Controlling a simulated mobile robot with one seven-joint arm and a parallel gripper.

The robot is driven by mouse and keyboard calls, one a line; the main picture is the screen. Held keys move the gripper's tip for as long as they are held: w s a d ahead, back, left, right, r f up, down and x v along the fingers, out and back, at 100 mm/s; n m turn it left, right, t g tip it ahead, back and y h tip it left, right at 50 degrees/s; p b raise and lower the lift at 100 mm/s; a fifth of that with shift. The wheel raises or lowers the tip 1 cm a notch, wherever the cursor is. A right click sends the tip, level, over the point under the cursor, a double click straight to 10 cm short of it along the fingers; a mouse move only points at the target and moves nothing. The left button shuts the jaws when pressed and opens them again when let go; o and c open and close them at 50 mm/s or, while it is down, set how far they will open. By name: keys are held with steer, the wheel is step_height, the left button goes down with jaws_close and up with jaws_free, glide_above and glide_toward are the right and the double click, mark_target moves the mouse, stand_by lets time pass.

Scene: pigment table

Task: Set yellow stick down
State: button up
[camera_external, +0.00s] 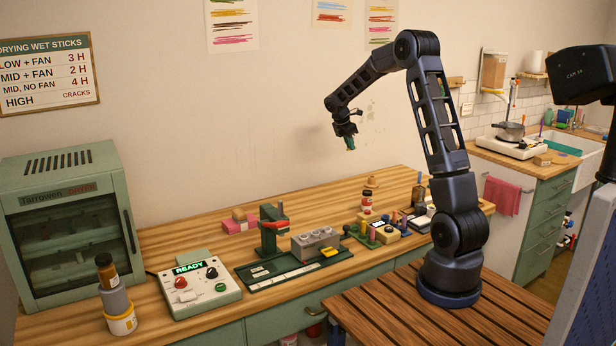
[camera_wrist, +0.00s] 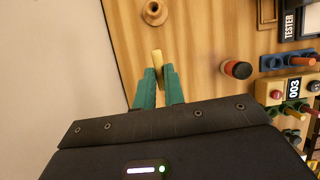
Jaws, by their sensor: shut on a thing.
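My gripper (camera_external: 350,144) is raised high above the back of the wooden bench, near the wall, with its green fingers pointing down. In the wrist view my gripper (camera_wrist: 158,84) is shut on the yellow stick (camera_wrist: 157,62), whose end shows between and beyond the fingertips. In the external view I cannot make out the stick. The wooden bench top (camera_wrist: 195,45) lies below, apart from the stick.
A small round wooden piece (camera_wrist: 154,12) and a dark jar with a red band (camera_wrist: 237,69) stand on the bench. A blue rack (camera_wrist: 275,62) and a numbered box (camera_wrist: 292,88) are at right. A drying cabinet (camera_external: 70,225) and a control box (camera_external: 200,287) stand at left.

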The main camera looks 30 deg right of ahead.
mark_target(356, 190)
steer(key=d, duration=0.3)
steer(key=shift+w+d, duration=0.15)
steer(key=shift+w, duration=0.1)
steer(key=f, duration=2)
steer(key=shift+d, duration=0.25)
steer(key=shift+f, duration=0.1)
steer(key=o, duration=0.7)
steer(key=shift+c, duration=0.2)
